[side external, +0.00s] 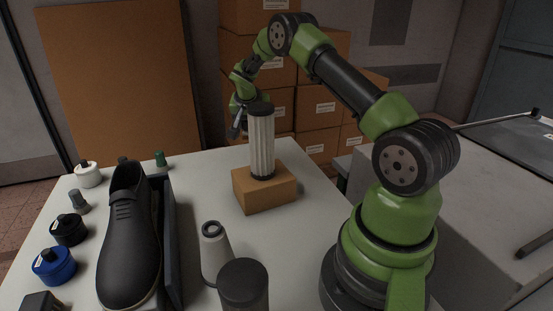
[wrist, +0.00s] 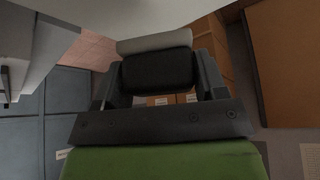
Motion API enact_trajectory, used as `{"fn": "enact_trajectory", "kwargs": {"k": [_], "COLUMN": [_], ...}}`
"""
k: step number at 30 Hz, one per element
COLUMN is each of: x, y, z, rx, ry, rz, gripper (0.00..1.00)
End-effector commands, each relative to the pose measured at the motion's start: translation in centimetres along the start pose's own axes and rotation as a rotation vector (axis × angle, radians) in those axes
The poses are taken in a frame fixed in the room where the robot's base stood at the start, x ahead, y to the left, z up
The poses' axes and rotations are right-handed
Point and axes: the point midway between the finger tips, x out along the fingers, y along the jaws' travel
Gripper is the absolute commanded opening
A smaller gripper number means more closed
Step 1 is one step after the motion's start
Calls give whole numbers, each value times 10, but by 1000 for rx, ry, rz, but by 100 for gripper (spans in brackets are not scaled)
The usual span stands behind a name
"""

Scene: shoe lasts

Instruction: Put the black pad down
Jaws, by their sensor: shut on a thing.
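My gripper (side external: 237,122) is at the far edge of the white table, just left of and behind a pleated white cylinder. In the wrist view my gripper (wrist: 160,78) is shut on the black pad (wrist: 157,71), a dark rounded block between its two fingers. A pale grey strip lies along the pad's far side; I cannot tell whether it is part of it. In the side view the pad cannot be made out clearly. Whether it touches any surface cannot be told.
The pleated cylinder (side external: 262,146) stands on a cardboard box (side external: 264,190). A black shoe (side external: 128,240) stands at the left beside several small bottles and jars. A pale cone (side external: 214,252) and a dark cylinder (side external: 243,285) stand in front. Cardboard boxes (side external: 322,107) are stacked behind the table.

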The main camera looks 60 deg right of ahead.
Motion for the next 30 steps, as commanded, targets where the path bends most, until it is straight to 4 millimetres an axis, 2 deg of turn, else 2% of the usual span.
{"fn": "enact_trajectory", "kwargs": {"k": [1,3,6,9,15,20,27,30], "x": [6,11,16,25,58,72,102,106], "y": [17,35,54,62,63,62,62,62], "z": [-12,-22,-32,-31,-14,-6,10,12], "rx": [72,153,233,269,274,274,272,274], "ry": [4,8,14,16,16,17,17,18], "rz": [38,83,126,148,151,149,147,146], "gripper": [41,41,41,41,41,41,41,41]}}
